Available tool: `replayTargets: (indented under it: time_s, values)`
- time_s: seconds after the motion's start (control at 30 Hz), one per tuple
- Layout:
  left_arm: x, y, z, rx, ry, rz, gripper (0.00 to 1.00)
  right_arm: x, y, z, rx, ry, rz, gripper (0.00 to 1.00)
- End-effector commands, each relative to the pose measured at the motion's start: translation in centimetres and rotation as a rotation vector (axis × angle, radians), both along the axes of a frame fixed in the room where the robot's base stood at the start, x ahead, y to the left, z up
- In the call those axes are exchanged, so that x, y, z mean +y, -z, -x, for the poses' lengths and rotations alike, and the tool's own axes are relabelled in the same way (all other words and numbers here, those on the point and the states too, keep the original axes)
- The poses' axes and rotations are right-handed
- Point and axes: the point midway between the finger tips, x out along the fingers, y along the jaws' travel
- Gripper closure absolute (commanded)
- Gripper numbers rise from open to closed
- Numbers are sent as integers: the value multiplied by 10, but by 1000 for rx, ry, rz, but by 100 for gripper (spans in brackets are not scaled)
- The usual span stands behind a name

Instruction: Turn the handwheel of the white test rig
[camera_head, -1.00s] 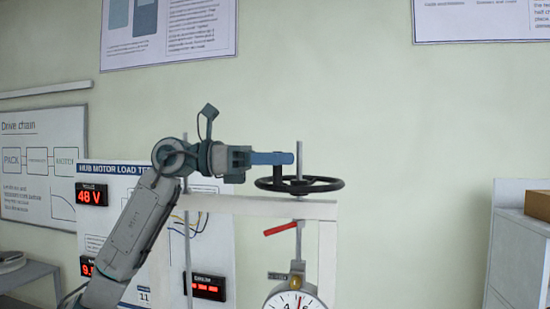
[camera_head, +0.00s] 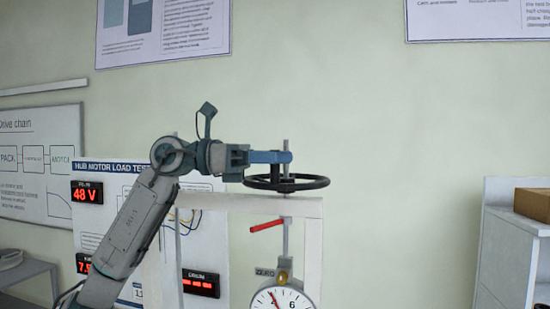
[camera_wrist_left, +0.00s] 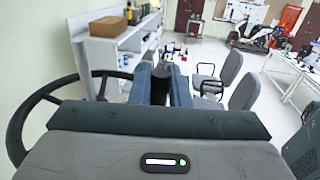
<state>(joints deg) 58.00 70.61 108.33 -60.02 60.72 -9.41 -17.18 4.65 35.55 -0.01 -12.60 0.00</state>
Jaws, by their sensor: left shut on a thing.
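The black handwheel (camera_head: 318,183) lies flat on top of the white test rig (camera_head: 307,207), around a grey vertical spindle. My left gripper (camera_head: 288,157) reaches in from the left, just above the wheel. In the left wrist view, its blue-grey fingers (camera_wrist_left: 160,85) are shut on a dark upright piece (camera_wrist_left: 160,88), which looks like the wheel's handle. The wheel's rim (camera_wrist_left: 20,115) curves at the left of that view. Its far part is hidden behind my gripper. My right gripper is not in view.
Below the wheel are a red lever (camera_head: 266,225) and a round dial gauge (camera_head: 296,300). A motor test panel (camera_head: 110,168) with red displays stands behind my left arm. A white shelf unit (camera_head: 510,255) with a cardboard box (camera_head: 535,204) is at the right.

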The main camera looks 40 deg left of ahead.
Motion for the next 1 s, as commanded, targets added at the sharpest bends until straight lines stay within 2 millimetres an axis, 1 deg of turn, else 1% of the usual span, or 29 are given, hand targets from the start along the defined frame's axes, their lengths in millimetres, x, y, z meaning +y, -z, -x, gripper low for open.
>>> replayTargets:
  time_s: [0.07, 0.1, 0.17, 0.2, 0.47, 0.57, 0.67, 0.83, 1.0]
  values:
    - [0, 0, 0, 1, 1, -1, 100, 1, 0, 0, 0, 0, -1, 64]
    - [0, 0, 0, 1, 1, -1, 80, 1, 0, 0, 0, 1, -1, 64]
    - [0, 0, 0, 0, 1, 0, 68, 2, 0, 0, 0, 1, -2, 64]
    - [0, 0, 0, 0, 1, 0, 65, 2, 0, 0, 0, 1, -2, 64]
    - [1, 0, 0, 0, 0, 0, 65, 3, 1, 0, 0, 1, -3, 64]
    - [5, 2, 3, 0, -2, 0, 65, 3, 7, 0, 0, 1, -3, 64]
    - [16, 5, 11, 1, -5, -1, 65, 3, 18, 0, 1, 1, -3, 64]
    - [42, 6, 33, 0, -5, 0, 65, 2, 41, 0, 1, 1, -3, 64]
    - [67, 4, 52, -1, -3, 1, 65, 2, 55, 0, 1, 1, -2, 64]
